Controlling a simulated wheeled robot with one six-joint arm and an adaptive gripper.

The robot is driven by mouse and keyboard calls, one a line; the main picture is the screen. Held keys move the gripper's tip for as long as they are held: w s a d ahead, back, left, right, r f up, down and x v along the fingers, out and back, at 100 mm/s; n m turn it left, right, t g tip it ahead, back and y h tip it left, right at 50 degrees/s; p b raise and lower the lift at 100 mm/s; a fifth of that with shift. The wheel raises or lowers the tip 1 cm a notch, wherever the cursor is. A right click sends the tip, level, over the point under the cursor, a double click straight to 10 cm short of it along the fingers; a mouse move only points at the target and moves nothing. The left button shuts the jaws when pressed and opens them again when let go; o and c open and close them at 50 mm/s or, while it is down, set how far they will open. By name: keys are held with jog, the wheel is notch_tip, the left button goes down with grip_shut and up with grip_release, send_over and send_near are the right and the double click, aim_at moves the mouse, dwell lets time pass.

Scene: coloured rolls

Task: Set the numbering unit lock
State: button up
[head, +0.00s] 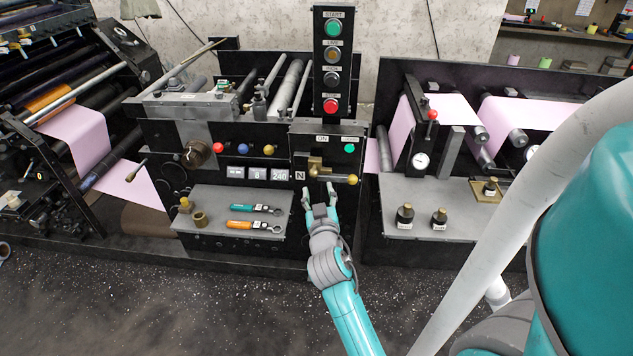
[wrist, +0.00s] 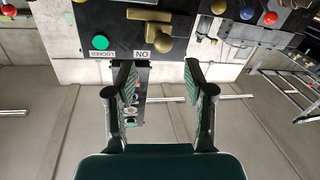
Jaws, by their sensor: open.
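The numbering unit lock is a brass fitting (head: 316,167) on the black front panel of the middle machine. A bar ending in a yellow ball (head: 352,179) reaches from it to the right, roughly level. The brass fitting also shows at the top of the wrist view (wrist: 162,40), which looks upside down. An "ON" label (head: 321,139) and a green lamp (head: 349,148) sit above it; the wrist view shows "LOCKED" by the lamp (wrist: 100,42). My gripper (head: 319,191) is open and empty, just below and in front of the fitting, apart from it. Its fingers (wrist: 158,66) frame empty space.
Red (head: 218,148), blue (head: 241,150) and yellow (head: 270,151) knobs are left of the lock, above number windows (head: 258,174). A grey shelf (head: 215,208) below holds two wrenches and brass parts. A button column (head: 332,60) stands above. The right-hand shelf (head: 400,190) holds small weights.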

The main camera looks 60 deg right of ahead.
jog(key=shift+v, duration=1.7)
jog(key=s+a+f+n+t+y, duration=0.25)
jog(key=a+f+y, duration=0.2)
jog(key=a, duration=0.65)
jog(key=s+a+f+n+t+y, duration=0.25)
jog(key=s+a+f+y, duration=0.2)
jog(key=a, duration=0.65)
jog(key=s+a+r+n+y, duration=0.2)
jog(key=s+a+n+y, duration=0.2)
jog(key=s+a, duration=0.9)
jog(key=s+y, duration=0.2)
jog(key=s, duration=0.2)
jog(key=shift+r, duration=0.2)
jog(key=shift+w, duration=0.1)
